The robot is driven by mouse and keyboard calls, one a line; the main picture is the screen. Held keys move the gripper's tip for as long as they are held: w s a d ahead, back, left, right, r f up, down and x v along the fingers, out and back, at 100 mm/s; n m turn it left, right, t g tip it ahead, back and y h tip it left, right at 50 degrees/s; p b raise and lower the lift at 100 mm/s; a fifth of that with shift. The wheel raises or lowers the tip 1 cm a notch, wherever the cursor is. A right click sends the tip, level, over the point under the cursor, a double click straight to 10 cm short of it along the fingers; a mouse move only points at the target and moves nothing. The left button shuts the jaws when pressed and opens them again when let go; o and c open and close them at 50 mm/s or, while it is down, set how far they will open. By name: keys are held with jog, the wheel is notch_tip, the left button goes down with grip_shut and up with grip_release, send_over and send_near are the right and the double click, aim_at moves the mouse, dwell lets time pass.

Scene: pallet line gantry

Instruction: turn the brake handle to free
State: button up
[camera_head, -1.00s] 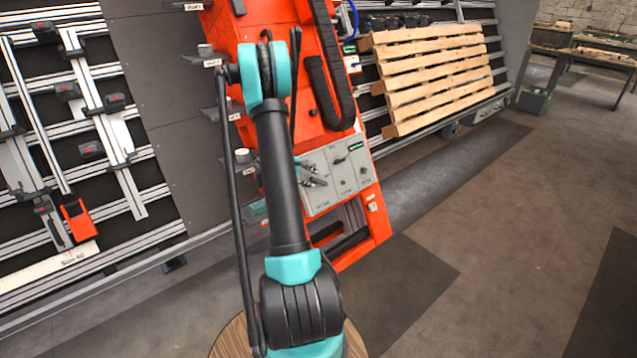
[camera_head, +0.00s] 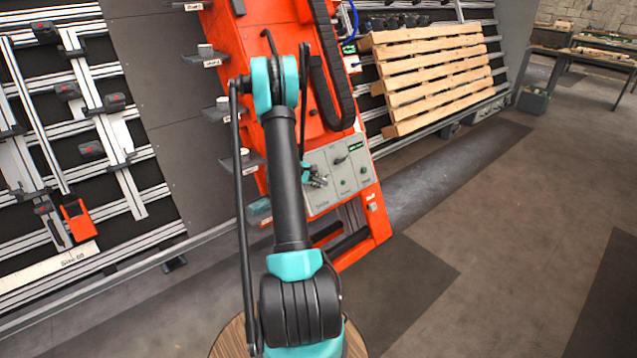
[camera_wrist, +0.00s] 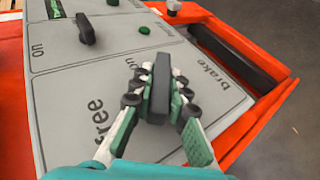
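The brake handle (camera_wrist: 160,88) is a dark upright bar on a grey control panel (camera_wrist: 60,100). The panel is printed with "free" on the left and "brake" on the right, and the handle stands between these words in the wrist view. My gripper (camera_wrist: 162,95) has one finger on each side of the handle, with the pads close against it; it looks shut on it. The handle's base is partly hidden by the fingers. In the head view my gripper (camera_head: 315,174) is at the left part of the panel (camera_head: 340,185), and the handle is too small to make out.
Another dark switch (camera_wrist: 85,28) and green buttons (camera_wrist: 145,30) sit farther up the panel. The panel is on an orange gantry frame (camera_head: 375,215). A wooden pallet (camera_head: 435,75) leans on a rack at the right.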

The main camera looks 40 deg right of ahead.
grip_shut()
jog(key=shift+y, duration=0.3)
jog(key=m+g+y, duration=0.1)
jog(key=y, duration=0.1)
jog(key=m+y, duration=0.1)
jog(key=y, duration=0.1)
jog(key=shift+d+g, duration=0.1)
jog(key=shift+g, duration=0.3)
jog(key=m+g+y, duration=0.1)
jog(key=m+y, duration=0.1)
jog(key=y, duration=0.2)
jog(key=shift+y, duration=0.4)
jog(key=o, duration=0.7)
grip_release()
